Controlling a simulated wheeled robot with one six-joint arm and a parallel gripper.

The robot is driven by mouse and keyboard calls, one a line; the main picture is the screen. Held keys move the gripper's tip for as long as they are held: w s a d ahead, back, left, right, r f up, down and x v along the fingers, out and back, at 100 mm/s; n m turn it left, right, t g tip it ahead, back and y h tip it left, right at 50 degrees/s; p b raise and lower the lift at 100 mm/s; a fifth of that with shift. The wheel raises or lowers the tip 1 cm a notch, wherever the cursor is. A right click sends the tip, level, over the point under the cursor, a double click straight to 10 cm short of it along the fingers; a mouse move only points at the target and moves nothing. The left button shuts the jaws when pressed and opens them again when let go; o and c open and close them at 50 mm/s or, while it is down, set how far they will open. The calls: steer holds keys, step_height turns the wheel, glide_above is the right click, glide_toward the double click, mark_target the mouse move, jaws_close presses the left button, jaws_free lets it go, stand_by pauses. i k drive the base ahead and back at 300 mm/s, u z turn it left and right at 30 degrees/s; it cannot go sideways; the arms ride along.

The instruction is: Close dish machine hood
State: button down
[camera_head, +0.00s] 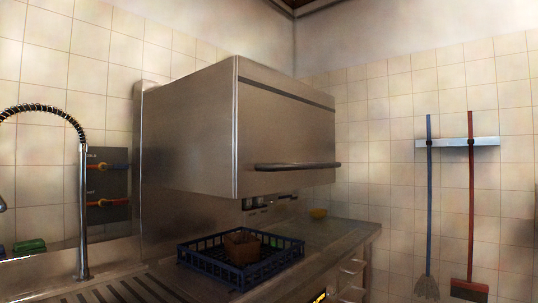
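The dish machine hood (286,125) is a large steel box in the middle of the head view. It is raised, with a clear gap between its lower edge and the counter. A dark horizontal bar handle (297,166) runs along the lower part of its front face. Below the hood, a blue dish rack (213,268) sits on the machine's bed. A brown block-like item (242,244) and something green are in the rack. My gripper is not in view.
A sink spray hose (83,200) stands at left. A blue-handled mop (429,190) and a red-handled broom (471,200) hang on the right wall.

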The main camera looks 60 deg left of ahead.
mark_target(237, 127)
steer(key=u, duration=0.95)
steer(key=i, duration=0.9)
steer(key=u, duration=0.95)
